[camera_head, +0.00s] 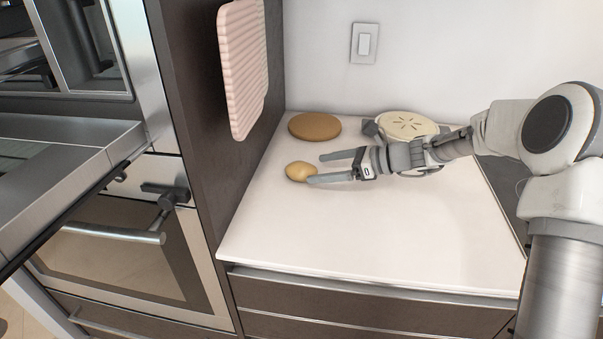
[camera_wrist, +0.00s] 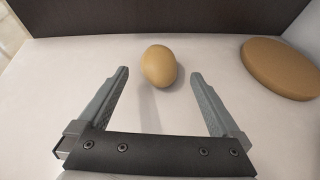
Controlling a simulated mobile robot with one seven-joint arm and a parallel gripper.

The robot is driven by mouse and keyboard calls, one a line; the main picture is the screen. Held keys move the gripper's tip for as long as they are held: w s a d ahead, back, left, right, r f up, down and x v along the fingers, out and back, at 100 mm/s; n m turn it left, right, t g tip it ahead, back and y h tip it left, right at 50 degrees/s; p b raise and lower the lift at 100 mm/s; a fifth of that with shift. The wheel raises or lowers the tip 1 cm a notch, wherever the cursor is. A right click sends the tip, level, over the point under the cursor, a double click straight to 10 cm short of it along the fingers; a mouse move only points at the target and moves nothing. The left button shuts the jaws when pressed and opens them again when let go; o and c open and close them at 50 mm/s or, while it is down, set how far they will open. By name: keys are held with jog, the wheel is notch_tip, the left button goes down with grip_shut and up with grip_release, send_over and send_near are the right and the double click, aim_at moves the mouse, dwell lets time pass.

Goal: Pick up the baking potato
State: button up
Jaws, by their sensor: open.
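The baking potato (camera_head: 300,171) is a small tan oval lying on the white countertop (camera_head: 330,225). In the wrist view the potato (camera_wrist: 158,66) lies just beyond the fingertips, roughly centred between them and slightly left of the right finger. My gripper (camera_head: 316,169) is open and empty, low over the counter, with its fingers pointing left toward the potato. In the wrist view my gripper (camera_wrist: 159,72) shows both fingers spread wider than the potato. In the head view the near fingertip appears close to the potato; I cannot tell if it touches.
A round brown board (camera_head: 315,126) lies behind the potato, and in the wrist view it (camera_wrist: 282,68) is at right. A pie (camera_head: 407,125) sits behind my gripper. The front counter is clear.

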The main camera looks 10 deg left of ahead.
aim_at(314, 170)
jog(key=b+x, duration=0.1)
jog(key=x, duration=0.4)
jog(key=shift+s+d+f, duration=0.1)
jog(key=c, duration=1.5)
